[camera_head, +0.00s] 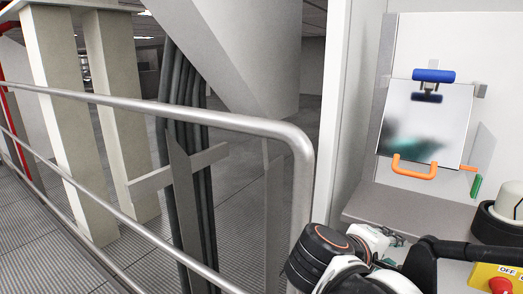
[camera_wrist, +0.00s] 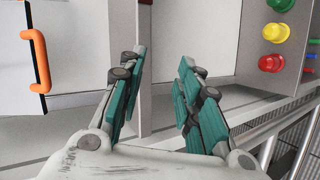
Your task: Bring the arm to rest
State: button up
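My gripper (camera_wrist: 158,75) shows in the wrist view with its two teal-padded fingers spread apart and nothing between them. In the head view my arm reaches in from the bottom right, and the gripper (camera_head: 393,240) is small and partly hidden behind my own links, above the grey ledge. A glossy panel (camera_head: 425,122) stands on the wall behind, with a blue handle (camera_head: 433,76) at its top and an orange handle (camera_head: 414,171) at its bottom. The orange handle also shows at the left of the wrist view (camera_wrist: 37,62), apart from my fingers.
A metal railing (camera_head: 180,113) curves across the left and middle of the head view. A yellow box with a red button (camera_head: 500,286) and a black-and-white round object (camera_head: 508,205) are at the right. Red (camera_wrist: 280,5), yellow (camera_wrist: 274,32) and green (camera_wrist: 271,63) knobs show in the wrist view.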

jog(key=s+a+f+m+y+b, duration=0.2)
jog(key=f+y+b, duration=0.1)
jog(key=f+b, duration=0.5)
jog(key=s+a+f+m+y+b, duration=0.1)
jog(key=s+f+m+y+b, duration=0.1)
jog(key=f+b, duration=0.6)
jog(key=s+a+f+m+y+b, duration=0.2)
jog(key=f+y+b, duration=0.3)
jog(key=f, duration=1.3)
jog(key=s+b, duration=0.1)
jog(key=b, duration=0.2)
jog(key=shift+s+a+b, duration=0.25)
jog(key=shift+a+b, duration=0.05)
jog(key=shift+b, duration=0.1)
jog(key=shift+f, duration=0.1)
